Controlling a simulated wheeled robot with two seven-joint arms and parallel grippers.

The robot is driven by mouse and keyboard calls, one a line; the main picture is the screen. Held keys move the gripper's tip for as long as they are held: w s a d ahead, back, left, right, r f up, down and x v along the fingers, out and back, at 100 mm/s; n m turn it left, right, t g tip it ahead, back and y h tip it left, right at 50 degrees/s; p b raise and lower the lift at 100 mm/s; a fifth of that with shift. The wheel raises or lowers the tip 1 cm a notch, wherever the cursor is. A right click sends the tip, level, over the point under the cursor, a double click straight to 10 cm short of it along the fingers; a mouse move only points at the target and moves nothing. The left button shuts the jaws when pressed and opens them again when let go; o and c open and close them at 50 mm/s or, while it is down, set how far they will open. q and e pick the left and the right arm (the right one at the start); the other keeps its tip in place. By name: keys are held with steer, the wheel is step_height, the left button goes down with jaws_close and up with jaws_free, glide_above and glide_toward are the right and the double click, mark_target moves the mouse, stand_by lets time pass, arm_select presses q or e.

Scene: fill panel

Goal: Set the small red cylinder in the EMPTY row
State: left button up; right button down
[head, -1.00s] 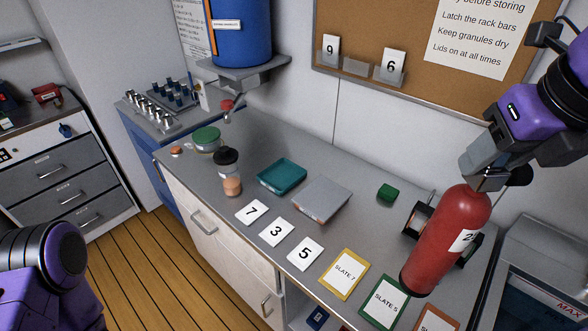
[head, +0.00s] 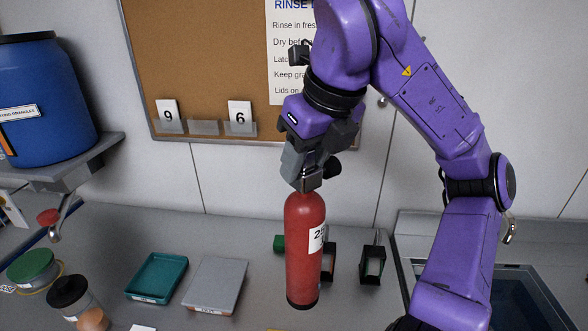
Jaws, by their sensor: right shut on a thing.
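A red cylinder (head: 303,245) with a black base and a white label, partly turned away so only a "2" reads clearly, hangs upright in the head view. My right gripper (head: 309,182) is shut on its narrow top from above. Behind its right side stands a small black rack with two end brackets (head: 373,262), partly hidden by the cylinder. I cannot tell the gap between the cylinder's base and the counter. No row marked EMPTY can be read. My left gripper is out of view.
On the grey counter (head: 235,222) are a teal tray (head: 158,278), a grey flat box (head: 216,284), a green block (head: 279,243) and lidded jars (head: 70,292). A corkboard (head: 190,60) holds cards 9 (head: 168,114) and 6 (head: 240,117). A sink-like basin (head: 520,295) is at right.

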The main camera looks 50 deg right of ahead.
steer(key=shift+w+f+b, duration=0.3)
steer(key=shift+w+b, duration=0.2)
steer(key=shift+w+f+b, duration=0.3)
steer(key=shift+w+b, duration=0.15)
steer(key=shift+w, duration=0.05)
arm_select(q)
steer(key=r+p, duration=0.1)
steer(key=p, duration=0.3)
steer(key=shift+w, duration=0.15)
arm_select(e)
steer(key=w+f, duration=1.1)
steer(key=shift+w+d, duration=0.2)
steer(key=shift+d, duration=0.1)
steer(key=shift+f, duration=0.1)
steer(key=shift+a+f, duration=0.1)
steer(key=c, duration=0.6)
jaws_free()
steer(key=shift+s, duration=0.1)
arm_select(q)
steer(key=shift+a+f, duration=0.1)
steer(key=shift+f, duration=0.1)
